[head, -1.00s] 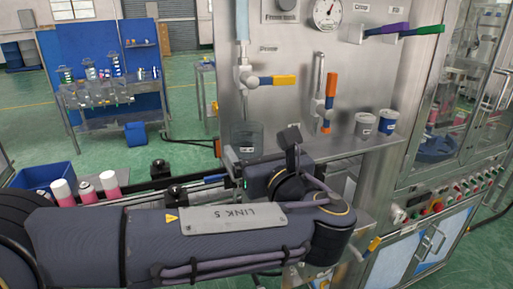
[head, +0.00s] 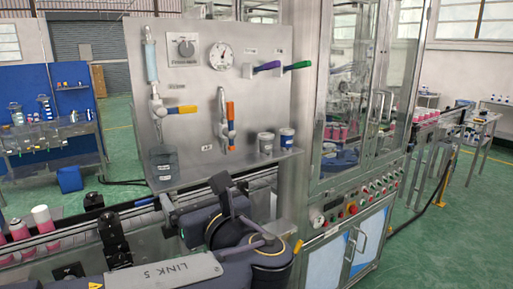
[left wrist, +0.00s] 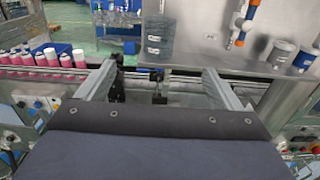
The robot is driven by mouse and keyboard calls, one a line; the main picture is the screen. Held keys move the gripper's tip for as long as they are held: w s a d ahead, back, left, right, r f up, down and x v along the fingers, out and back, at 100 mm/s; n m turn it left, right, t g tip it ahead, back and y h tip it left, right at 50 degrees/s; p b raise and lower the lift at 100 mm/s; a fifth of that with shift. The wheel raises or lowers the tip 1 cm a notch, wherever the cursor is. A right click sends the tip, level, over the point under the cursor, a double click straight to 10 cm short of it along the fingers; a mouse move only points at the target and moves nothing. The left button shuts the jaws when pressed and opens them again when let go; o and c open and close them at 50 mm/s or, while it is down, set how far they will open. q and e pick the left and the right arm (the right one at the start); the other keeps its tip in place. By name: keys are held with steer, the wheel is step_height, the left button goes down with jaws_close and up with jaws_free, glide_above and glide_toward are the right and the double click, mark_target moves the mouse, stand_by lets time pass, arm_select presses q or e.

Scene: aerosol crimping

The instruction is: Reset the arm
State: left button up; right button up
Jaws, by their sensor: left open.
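My left arm (head: 170,270), its link marked LINK 5, reaches in along the bottom of the head view and bends in front of the conveyor. In the left wrist view my left gripper (left wrist: 162,84) has its two grey fingers spread wide with nothing between them. Its fingers point toward the conveyor (left wrist: 185,84) and the steel panel behind it. In the head view the arm's wrist partly hides the gripper. My right gripper is in neither view.
Pink cans with white tops (head: 42,218) stand on the conveyor at left. The steel panel (head: 195,80) carries a gauge (head: 221,56), coloured-handled valves and a shelf with two cups (head: 286,141). A glass-doored cabinet (head: 345,130) stands at right. Green floor (head: 450,235) lies open beyond.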

arm_select(q)
steer(key=s+a+f+n+g+h, duration=0.2)
steer(key=s+a+f+n+g, duration=0.35)
steer(key=a+f, duration=0.25)
steer(key=s+a+f+n+g+h, duration=0.2)
steer(key=s+a+f+n+g, duration=0.2)
steer(key=a+f+n, duration=0.35)
steer(key=s+d+f+n+h, duration=0.3)
steer(key=s+f+n+h, duration=0.2)
steer(key=n, duration=0.4)
steer(key=s+d+f+n+h, duration=0.2)
steer(key=s+f+n+h, duration=0.2)
steer(key=s+n, duration=0.3)
steer(key=shift+s+d+f+n+h, duration=0.3)
steer(key=shift+d+f+n+h, duration=0.1)
steer(key=shift+n, duration=0.6)
